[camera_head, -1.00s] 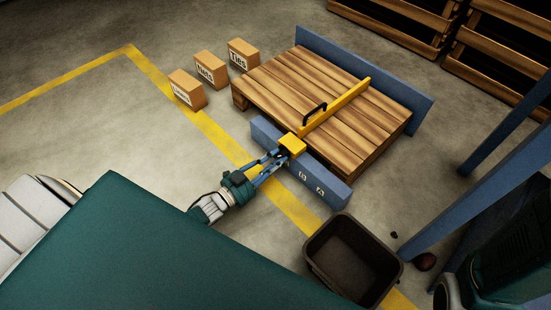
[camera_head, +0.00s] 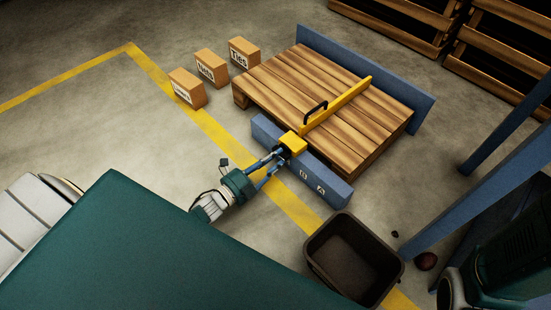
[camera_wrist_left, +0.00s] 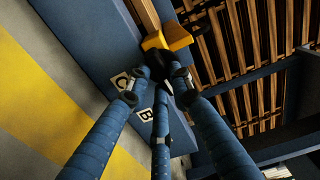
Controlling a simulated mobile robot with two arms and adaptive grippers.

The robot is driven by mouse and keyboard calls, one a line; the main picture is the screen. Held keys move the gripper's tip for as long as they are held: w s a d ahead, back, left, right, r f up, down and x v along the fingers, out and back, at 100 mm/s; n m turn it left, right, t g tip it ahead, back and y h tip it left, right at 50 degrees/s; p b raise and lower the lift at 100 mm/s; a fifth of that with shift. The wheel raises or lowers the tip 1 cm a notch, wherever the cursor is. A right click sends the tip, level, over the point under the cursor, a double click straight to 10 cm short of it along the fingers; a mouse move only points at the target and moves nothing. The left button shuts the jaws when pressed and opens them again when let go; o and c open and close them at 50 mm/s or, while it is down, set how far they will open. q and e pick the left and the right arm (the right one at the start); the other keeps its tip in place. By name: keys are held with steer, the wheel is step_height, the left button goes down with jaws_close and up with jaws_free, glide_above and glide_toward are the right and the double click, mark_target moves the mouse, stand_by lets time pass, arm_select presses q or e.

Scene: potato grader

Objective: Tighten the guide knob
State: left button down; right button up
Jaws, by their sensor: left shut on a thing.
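The yellow guide (camera_head: 340,102) lies as a bar across the wooden slatted table, with a black handle (camera_head: 315,112) on it. Its yellow end block (camera_head: 292,144) sits over the blue front rail (camera_head: 325,183). My left gripper (camera_head: 277,158) reaches to this block. In the left wrist view, the fingers of my left gripper (camera_wrist_left: 162,75) are closed around the dark guide knob (camera_wrist_left: 158,60), just below the yellow block (camera_wrist_left: 168,38). The fingers hide most of the knob. The gripper of my right arm is not visible.
Letter plates, B (camera_wrist_left: 145,117) and C (camera_wrist_left: 121,81), mark the rail. A dark open bin (camera_head: 353,258) stands at the rail's right end. Three labelled boxes (camera_head: 211,68) stand left of the table. A blue post (camera_head: 480,195) and a dark round potato (camera_head: 427,261) are at right.

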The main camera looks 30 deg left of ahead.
arm_select(q)
steer(key=shift+f+m, duration=0.1)
steer(key=shift+m, duration=0.5)
steer(key=c, duration=1.5)
jaws_free()
steer(key=v, duration=1.2)
steer(key=shift+a, duration=0.1)
steer(key=shift+s, duration=0.1)
